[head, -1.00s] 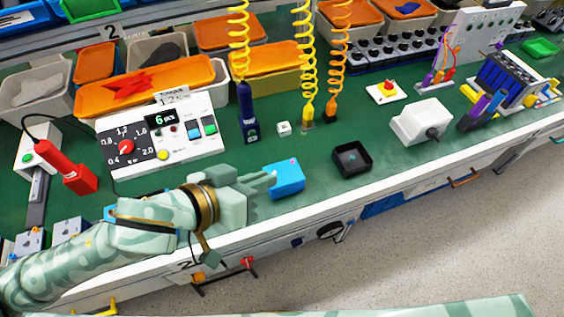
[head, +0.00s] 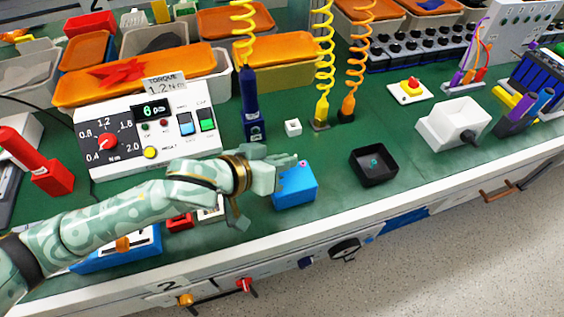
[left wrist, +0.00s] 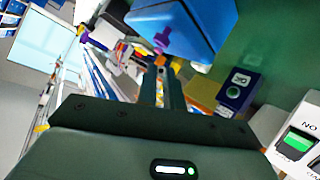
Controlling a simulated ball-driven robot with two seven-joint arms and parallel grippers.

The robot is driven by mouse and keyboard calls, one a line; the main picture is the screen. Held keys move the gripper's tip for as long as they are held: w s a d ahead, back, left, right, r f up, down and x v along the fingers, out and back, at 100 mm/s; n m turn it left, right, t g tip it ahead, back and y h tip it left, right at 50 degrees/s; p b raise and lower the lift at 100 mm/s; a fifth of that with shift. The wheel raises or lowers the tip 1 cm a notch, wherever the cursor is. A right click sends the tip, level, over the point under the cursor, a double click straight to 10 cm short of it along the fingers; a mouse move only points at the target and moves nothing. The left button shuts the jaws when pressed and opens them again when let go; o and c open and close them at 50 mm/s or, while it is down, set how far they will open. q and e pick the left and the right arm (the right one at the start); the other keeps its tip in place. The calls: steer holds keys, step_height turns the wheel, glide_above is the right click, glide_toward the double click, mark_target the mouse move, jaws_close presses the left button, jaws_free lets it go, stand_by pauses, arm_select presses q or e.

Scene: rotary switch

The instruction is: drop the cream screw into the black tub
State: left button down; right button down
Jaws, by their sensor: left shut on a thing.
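My left gripper (head: 288,161) is at the top of a blue box (head: 295,187) near the bench's front edge. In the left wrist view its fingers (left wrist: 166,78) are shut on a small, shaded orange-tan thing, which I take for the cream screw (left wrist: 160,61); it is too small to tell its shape. The blue box (left wrist: 185,22) is just beyond, with a purple screw (left wrist: 163,38) showing on it. In the head view a pink-purple spot (head: 303,163) shows there. The black tub (head: 374,165) stands open to the right, with a small teal thing inside. My right gripper is out of view.
A torque panel (head: 150,130) stands behind my left arm. A blue driver (head: 251,105) and a white cube (head: 293,127) are behind the box. A white rotary-switch box (head: 453,123) stands right of the tub. Green bench between box and tub is clear.

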arm_select(q)
steer(key=shift+r, duration=0.1)
steer(key=shift+s, duration=0.1)
steer(key=shift+f+p, duration=0.35)
steer(key=shift+f, duration=0.2)
steer(key=c, duration=1.6)
jaws_free()
steer(key=shift+o, duration=0.2)
